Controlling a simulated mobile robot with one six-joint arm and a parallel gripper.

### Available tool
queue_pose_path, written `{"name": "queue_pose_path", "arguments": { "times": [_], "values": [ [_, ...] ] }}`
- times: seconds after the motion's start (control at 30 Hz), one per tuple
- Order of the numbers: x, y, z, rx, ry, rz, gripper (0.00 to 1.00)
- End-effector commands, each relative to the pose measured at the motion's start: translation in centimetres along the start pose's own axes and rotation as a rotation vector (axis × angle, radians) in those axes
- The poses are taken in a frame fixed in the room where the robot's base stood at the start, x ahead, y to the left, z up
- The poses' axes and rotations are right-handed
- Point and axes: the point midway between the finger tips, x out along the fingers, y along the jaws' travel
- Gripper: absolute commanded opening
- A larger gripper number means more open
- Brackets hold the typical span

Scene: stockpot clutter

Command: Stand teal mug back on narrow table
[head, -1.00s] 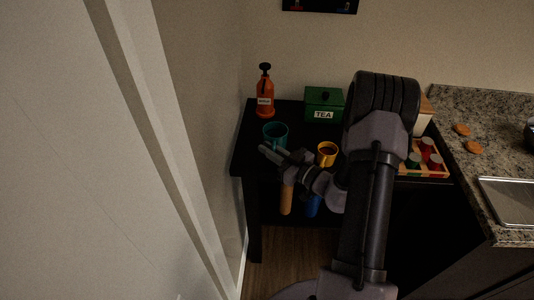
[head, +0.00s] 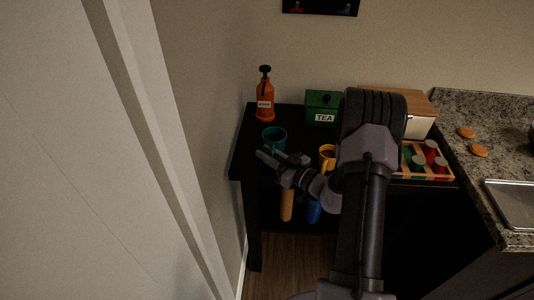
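The teal mug (head: 274,136) stands upright on the narrow black table (head: 248,158), near its left end, with its opening facing up. My gripper (head: 262,151) is at the mug's near side, with its two fingers pointing left and a gap between them. It looks open, with nothing visible between the fingers. The fingers overlap the lower front of the mug in the picture. I cannot tell whether they touch it.
An orange pump bottle (head: 265,102) and a green TEA box (head: 322,108) stand behind the mug. A yellow mug (head: 326,156) is close to the right of my gripper. A wooden box (head: 420,103) and a crate of jars (head: 440,177) are further right. A wall borders the left.

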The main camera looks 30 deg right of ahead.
Motion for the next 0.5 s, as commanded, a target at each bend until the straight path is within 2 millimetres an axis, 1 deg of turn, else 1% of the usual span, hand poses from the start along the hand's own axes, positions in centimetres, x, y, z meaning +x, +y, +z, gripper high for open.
{"name": "queue_pose_path", "arguments": {
  "times": [0.37,0.43,0.5],
  "values": [
    [0.0,0.0,-0.2,-0.001,0.001,0.001,0.33],
    [-0.5,0.1,-0.3,0.000,0.000,0.003,0.33],
    [-1.6,0.1,-0.4,0.001,-0.001,0.004,0.33]
  ]
}}
